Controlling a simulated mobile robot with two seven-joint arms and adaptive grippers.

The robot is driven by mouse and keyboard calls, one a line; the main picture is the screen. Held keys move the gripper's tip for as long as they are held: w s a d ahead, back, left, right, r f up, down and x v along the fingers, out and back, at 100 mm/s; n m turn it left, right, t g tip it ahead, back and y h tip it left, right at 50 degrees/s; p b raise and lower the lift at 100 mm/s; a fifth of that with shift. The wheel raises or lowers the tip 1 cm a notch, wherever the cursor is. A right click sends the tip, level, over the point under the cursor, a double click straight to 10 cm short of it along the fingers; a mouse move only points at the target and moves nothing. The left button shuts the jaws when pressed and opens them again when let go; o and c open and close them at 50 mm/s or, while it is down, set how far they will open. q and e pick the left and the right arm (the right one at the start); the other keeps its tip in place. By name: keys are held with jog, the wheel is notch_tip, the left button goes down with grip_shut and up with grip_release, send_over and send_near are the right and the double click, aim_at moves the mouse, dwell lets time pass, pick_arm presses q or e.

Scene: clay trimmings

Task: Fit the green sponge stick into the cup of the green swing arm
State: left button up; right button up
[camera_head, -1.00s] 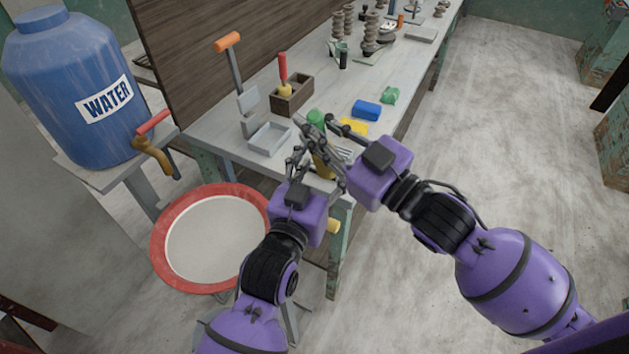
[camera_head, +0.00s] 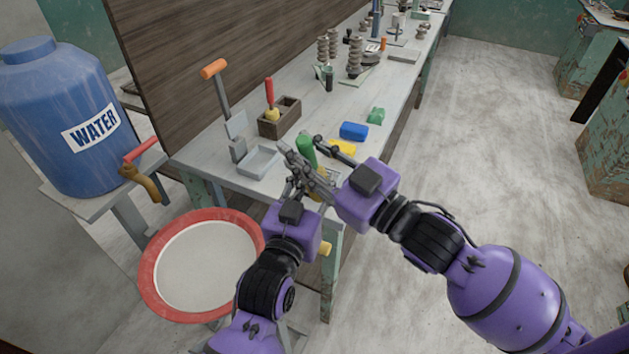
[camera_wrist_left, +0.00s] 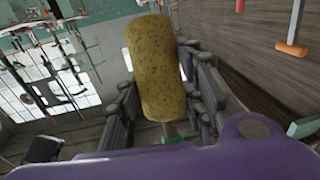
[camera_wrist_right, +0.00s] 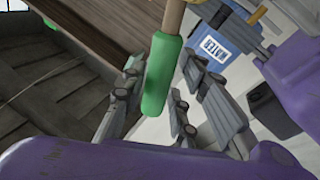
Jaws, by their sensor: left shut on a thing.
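The green sponge stick has a green grip (camera_head: 306,150) and a yellow-brown sponge head, which fills the middle of the left wrist view (camera_wrist_left: 155,65). My left gripper (camera_head: 302,182) is shut on the stick, with its fingers around the part below the sponge (camera_wrist_left: 168,130). My right gripper (camera_head: 318,165) is beside it, its fingers on both sides of the green grip, which also shows in the right wrist view (camera_wrist_right: 162,75). They look apart with some gap; contact is unclear. I cannot make out the green swing arm or its cup.
A red-rimmed basin (camera_head: 152,280) and blue water barrel (camera_head: 60,120) stand left.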

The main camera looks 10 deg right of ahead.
jog(key=shift+o, duration=0.7)
